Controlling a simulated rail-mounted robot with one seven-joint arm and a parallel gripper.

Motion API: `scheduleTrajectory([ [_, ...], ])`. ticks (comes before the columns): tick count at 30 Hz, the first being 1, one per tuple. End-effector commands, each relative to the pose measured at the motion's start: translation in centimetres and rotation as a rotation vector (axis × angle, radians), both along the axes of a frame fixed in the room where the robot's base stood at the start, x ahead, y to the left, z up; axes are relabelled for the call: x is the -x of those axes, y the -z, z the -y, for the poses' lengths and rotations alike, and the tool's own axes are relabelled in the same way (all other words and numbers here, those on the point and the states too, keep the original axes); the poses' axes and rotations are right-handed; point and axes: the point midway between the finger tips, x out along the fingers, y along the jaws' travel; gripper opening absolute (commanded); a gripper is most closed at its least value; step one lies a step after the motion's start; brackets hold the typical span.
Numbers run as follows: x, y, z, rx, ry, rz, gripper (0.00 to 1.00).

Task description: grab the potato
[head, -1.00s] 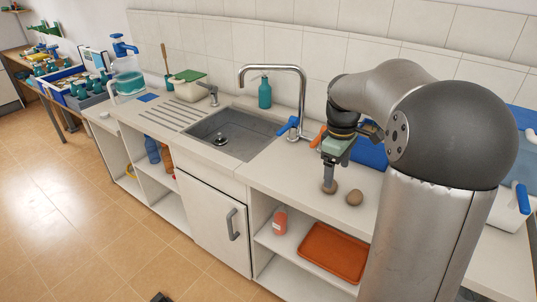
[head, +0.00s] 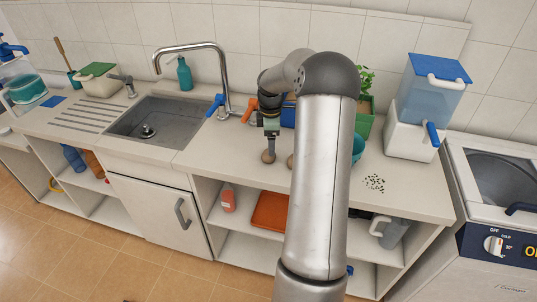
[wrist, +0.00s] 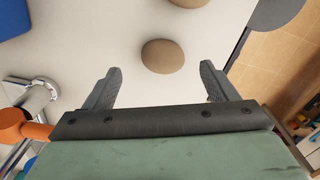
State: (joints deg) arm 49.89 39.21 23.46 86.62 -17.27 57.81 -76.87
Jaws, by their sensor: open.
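A brown, rounded potato (head: 268,157) lies on the white counter to the right of the sink. In the wrist view this potato (wrist: 162,56) sits between and just beyond my fingertips, with counter showing on both sides of it. My gripper (head: 271,145) points down right above it, and its open fingers (wrist: 161,68) are not closed on anything. A second potato (head: 290,161) lies just to the right, partly hidden by my arm. It also shows cut off at the top edge of the wrist view (wrist: 187,3).
The sink (head: 155,125) and its tall tap (head: 222,75) are to the left. An orange handle (head: 250,110) is behind my gripper. A plant box (head: 364,115) and a blue-lidded dispenser (head: 432,95) stand right. An orange tray (head: 270,210) is on the shelf below.

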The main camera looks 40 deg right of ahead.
Motion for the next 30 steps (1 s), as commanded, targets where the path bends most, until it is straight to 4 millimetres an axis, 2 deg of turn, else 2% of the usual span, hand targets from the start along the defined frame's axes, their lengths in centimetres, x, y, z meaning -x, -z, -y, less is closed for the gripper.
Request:
scheduleTrajectory([
  [7,0.0,1.7,-0.3,-0.001,-0.002,-0.002,0.79],
  [15,0.0,5.5,-0.7,-0.001,0.0,-0.002,0.79],
  [24,0.0,6.0,-0.6,0.001,0.0,0.0,0.79],
  [29,0.0,6.0,-0.6,0.001,0.0,0.0,0.35],
  [30,0.0,6.0,-0.6,0.001,-0.001,0.0,0.32],
])
